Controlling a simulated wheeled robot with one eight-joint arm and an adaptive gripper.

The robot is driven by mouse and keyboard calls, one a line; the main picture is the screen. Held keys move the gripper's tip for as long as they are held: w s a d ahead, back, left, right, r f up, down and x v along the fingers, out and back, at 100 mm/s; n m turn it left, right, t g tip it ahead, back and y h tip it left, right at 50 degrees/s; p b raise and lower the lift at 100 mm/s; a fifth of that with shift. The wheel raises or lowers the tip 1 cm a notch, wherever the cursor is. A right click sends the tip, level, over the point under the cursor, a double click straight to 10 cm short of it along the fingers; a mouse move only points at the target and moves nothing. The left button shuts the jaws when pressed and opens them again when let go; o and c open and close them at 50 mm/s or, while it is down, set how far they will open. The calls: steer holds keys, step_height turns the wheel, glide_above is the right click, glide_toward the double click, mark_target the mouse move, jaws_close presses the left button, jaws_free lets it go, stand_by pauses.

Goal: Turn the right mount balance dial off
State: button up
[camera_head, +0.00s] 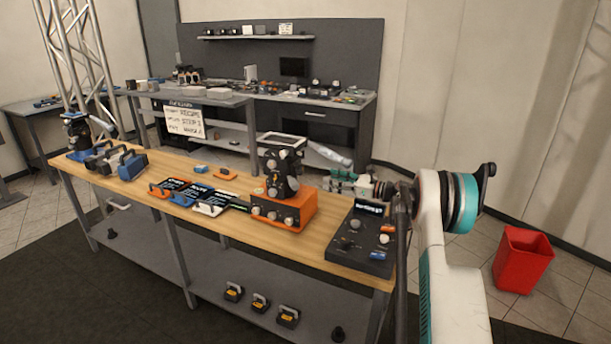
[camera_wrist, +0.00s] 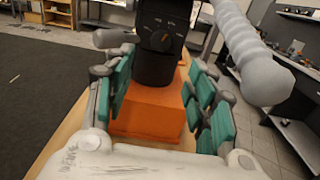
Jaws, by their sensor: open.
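The right mount (camera_head: 281,172) is a black unit with knobs on its sides and a pale frame on top. It stands upright on an orange base (camera_head: 284,212) with several knobs along its front. My gripper (camera_head: 345,183) is just right of the mount. In the wrist view its teal-padded fingers (camera_wrist: 160,72) are spread, with the orange base (camera_wrist: 150,112) showing between them. The gripper holds nothing.
A pale cylindrical handle (camera_wrist: 245,50) sticks out at right in the wrist view. A black control box (camera_head: 360,240) stands at the bench's right end. Dark panels (camera_head: 192,192) lie left of the mount. Another mount (camera_head: 76,135) stands at the far left.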

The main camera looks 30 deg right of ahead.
mark_target(302, 172)
steer(key=b+x, duration=0.2)
steer(key=x, duration=0.9)
steer(key=shift+w+a+b, duration=0.15)
steer(key=shift+w+b, duration=0.1)
steer(key=shift+b, duration=0.05)
steer(key=c, duration=1.1)
